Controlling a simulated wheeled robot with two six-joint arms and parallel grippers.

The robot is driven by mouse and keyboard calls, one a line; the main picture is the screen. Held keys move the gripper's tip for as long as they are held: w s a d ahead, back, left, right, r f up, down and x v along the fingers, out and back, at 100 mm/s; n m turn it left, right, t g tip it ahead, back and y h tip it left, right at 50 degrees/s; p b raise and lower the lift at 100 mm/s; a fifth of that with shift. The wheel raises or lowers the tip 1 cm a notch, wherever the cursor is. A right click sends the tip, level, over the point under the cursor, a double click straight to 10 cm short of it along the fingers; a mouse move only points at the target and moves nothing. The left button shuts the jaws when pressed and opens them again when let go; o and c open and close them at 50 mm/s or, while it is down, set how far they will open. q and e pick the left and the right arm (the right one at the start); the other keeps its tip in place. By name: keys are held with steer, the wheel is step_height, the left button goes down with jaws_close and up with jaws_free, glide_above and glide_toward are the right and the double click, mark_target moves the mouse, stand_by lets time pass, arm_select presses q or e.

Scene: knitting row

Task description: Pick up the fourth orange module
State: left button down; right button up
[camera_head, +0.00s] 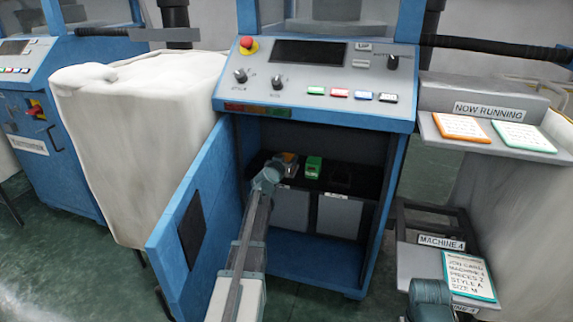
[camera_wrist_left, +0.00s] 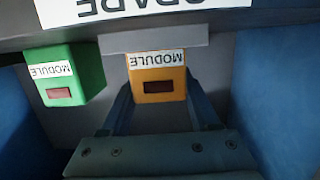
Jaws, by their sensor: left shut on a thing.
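The orange module (camera_wrist_left: 157,84) is a small block with a MODULE label and a dark red window. In the wrist view it sits between the fingers of my left gripper (camera_wrist_left: 160,96), which is shut on it. In the head view my left gripper (camera_head: 279,163) reaches into the open cabinet, and the orange module (camera_head: 289,157) shows only in part beyond it. A green module (camera_wrist_left: 68,76) stands beside it; it also shows in the head view (camera_head: 313,168). Part of my right arm shows at the bottom right of the head view; its fingers are not visible.
The modules are on a dark shelf (camera_head: 341,183) inside the blue machine (camera_head: 325,110). Its open door (camera_head: 184,230) stands to the left of my arm. Shelves with cards (camera_head: 462,127) are at right.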

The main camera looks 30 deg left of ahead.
mark_target(286, 157)
arm_select(q)
steer(key=shift+r+p, duration=0.6)
steer(key=shift+p, duration=0.05)
step_height(286, 157, up, 3)
steer(key=p, duration=0.3)
steer(key=s+d, duration=0.3)
steer(key=s, duration=0.4)
steer(key=s+d, duration=0.3)
steer(key=s, duration=0.4)
steer(key=shift+s+d+r+p, duration=0.25)
steer(key=shift+d+r+p, duration=0.1)
steer(key=shift+d, duration=0.05)
